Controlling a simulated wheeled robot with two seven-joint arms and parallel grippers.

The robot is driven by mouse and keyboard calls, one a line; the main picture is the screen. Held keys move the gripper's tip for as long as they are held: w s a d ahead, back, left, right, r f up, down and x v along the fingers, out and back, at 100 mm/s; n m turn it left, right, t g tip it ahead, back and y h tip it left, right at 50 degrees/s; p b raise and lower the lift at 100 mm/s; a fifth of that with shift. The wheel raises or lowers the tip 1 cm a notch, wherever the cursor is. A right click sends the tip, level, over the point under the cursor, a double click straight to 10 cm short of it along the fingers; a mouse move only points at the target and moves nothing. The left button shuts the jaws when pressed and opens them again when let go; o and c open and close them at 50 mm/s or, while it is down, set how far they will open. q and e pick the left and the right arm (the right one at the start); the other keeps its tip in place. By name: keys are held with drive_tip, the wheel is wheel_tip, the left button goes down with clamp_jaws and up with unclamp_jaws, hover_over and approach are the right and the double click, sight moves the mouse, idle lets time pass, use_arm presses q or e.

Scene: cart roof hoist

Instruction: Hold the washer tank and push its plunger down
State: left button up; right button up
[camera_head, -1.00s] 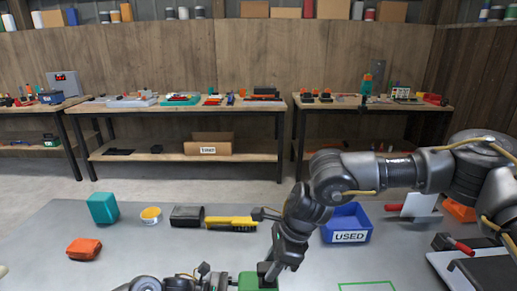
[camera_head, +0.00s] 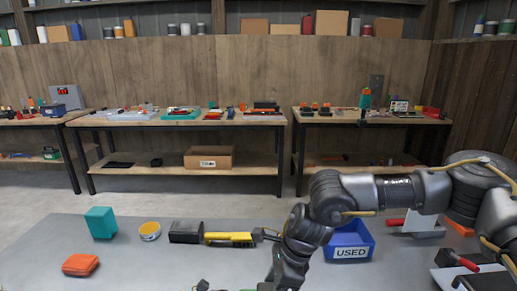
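My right arm reaches in from the right and bends down, so its gripper (camera_head: 283,284) is at the bottom edge, fingertips cut off. I cannot see whether it is open or shut. Only a small dark tip of my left arm's end (camera_head: 203,285) shows at the bottom edge; its fingers are hidden below the picture. The washer tank and its plunger cannot be made out in this view; the area under both grippers is out of frame.
The grey table holds a teal block (camera_head: 100,222), an orange case (camera_head: 80,265), a yellow-rimmed tin (camera_head: 150,231), a black-and-yellow tool (camera_head: 228,239) and a blue bin (camera_head: 349,252) labelled USED. A red-handled tool (camera_head: 413,224) lies right. Benches stand behind.

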drive_tip(key=o, duration=0.4)
drive_tip(key=shift+c, duration=0.2)
drive_tip(key=shift+r, duration=0.1)
drive_tip(key=v, duration=0.6)
drive_tip(key=shift+c, duration=0.3)
